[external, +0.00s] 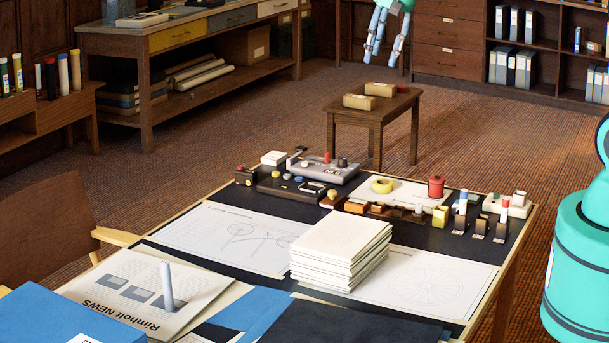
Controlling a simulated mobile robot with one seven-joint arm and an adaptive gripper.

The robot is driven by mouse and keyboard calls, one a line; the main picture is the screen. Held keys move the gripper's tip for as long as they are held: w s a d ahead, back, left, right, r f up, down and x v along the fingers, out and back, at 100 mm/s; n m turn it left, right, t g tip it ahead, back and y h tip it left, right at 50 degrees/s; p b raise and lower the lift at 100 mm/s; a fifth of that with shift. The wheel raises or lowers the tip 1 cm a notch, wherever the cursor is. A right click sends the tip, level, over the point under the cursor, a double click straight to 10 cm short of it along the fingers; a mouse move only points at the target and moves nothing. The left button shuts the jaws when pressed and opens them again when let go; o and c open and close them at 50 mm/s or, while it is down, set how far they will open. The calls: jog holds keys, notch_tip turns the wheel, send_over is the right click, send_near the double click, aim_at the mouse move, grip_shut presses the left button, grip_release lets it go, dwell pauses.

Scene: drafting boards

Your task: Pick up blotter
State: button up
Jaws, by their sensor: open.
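My gripper (383,46) hangs at the top of the external view, above and behind the small wooden stool. I cannot tell for certain which item is the blotter. A small brown piece with a rounded orange top (331,200) sits among the small items on the dark desk surface, in front of a grey device, and it may be the blotter. My gripper is well away from it and touches nothing on the desk.
A stack of white paper (340,250) stands mid-desk between drawing sheets. A grey device (322,168), yellow tape roll (382,186), red spool (436,187) and several stamps crowd the desk's far side. The stool (374,112) bears two boxes. Open floor lies left of it.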

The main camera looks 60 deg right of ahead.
jog(key=w+d+f+m+p, duration=0.1)
jog(key=w+d+f, duration=0.3)
jog(key=f, duration=0.6)
jog(key=w+d+f+m+g+p, duration=0.1)
jog(key=w+d+f, duration=0.4)
jog(key=w+f, duration=0.3)
jog(key=w+d+f+m+g+p, duration=0.1)
jog(key=w+d+f, duration=0.4)
jog(key=f, duration=0.7)
jog(key=shift+w+d+f+m+p, duration=0.25)
jog(key=shift+w+m, duration=0.35)
jog(key=shift+w, duration=0.3)
send_over(332, 190)
jog(key=shift+s+a+f, duration=0.1)
jog(key=shift+a+f, duration=0.1)
jog(key=shift+f, duration=1.9)
jog(key=shift+s+a+f, duration=0.1)
jog(key=shift+a+f, duration=0.05)
jog(key=shift+f, duration=1.9)
jog(key=shift+f, duration=0.1)
jog(key=shift+d+f+b, duration=0.15)
jog(key=shift+f+b, duration=0.1)
jog(key=shift+f, duration=1.05)
jog(key=shift+d+f+b, duration=0.1)
jog(key=shift+f+b, duration=0.1)
jog(key=shift+f, duration=1.05)
jog(key=shift+w, duration=0.1)
